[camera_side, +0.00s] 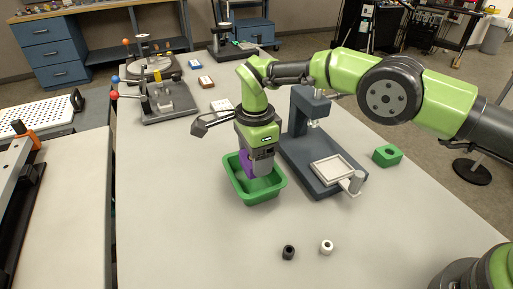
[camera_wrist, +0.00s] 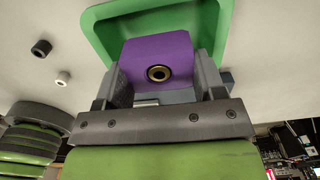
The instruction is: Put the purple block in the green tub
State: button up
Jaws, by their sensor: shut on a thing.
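The purple block (camera_wrist: 157,57) is between the two fingers of my gripper (camera_wrist: 160,88) in the wrist view. A round brass-rimmed hole shows on its near face. In the side view the block (camera_side: 246,163) shows as a purple patch at the fingertips of my gripper (camera_side: 258,170), partly hidden by them. The gripper is shut on the block. The green tub (camera_side: 268,196) stands on the table under the gripper; its rim also shows behind the block in the wrist view (camera_wrist: 97,22). The block is over or inside the tub's opening; I cannot tell its exact height.
A dark press-like stand (camera_side: 318,165) is close to the tub's right. A green block with a hole (camera_side: 387,156) lies farther right. A black ring (camera_side: 288,252) and a white ring (camera_side: 326,247) lie in front. A lever fixture (camera_side: 165,100) stands back left. The table's left front is clear.

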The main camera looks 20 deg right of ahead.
jog(key=o, duration=1.1)
jog(key=shift+o, duration=0.2)
jog(key=shift+r, duration=2.55)
